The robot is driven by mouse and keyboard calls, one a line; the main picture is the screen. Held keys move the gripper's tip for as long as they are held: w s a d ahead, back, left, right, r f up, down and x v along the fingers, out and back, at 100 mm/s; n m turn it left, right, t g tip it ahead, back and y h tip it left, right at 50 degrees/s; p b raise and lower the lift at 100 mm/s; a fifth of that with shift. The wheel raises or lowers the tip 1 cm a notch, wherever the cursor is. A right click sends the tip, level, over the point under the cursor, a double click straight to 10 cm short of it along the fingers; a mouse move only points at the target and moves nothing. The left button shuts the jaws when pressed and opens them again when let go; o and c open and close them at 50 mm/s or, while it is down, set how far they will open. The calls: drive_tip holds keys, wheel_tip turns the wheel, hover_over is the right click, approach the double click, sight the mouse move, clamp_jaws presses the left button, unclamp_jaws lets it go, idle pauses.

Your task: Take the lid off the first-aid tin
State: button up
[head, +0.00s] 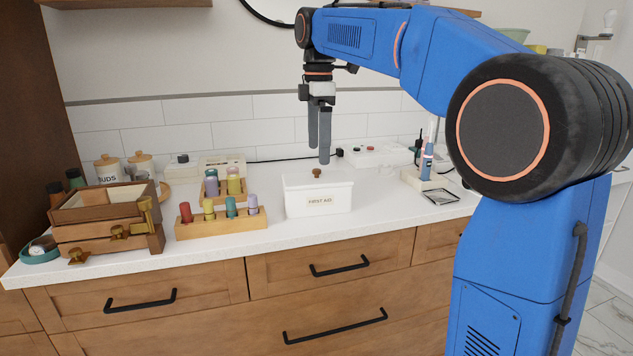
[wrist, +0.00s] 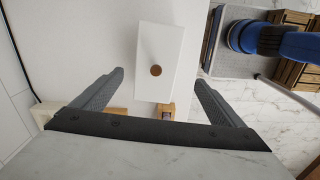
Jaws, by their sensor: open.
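The first-aid tin (head: 318,203) is a white box labelled "FIRST AID" on the white counter. Its white lid (head: 300,180) is on top, with a round brown knob (head: 317,173) in the middle. My gripper (head: 324,157) points down above the tin, open and empty, with its fingertips a little above the knob. Neither finger appears to touch the knob or lid.
Wooden racks with coloured cylinders (head: 222,225) stand just left of the tin. Wooden drawer boxes (head: 105,220) with brass knobs are further left. A toothbrush holder (head: 425,180) and a small dark-rimmed tray (head: 441,197) are to the right. A white tiled wall (head: 180,135) runs behind.

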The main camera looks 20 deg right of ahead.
sight(317, 169)
drive_tip(key=shift+w+a+f, duration=0.1)
drive_tip(key=shift+w+f, duration=0.1)
drive_tip(key=shift+f, duration=1.65)
drive_tip(key=shift+w+f, duration=0.15)
drive_tip(key=shift+f, duration=1.7)
drive_tip(key=c, duration=1.1)
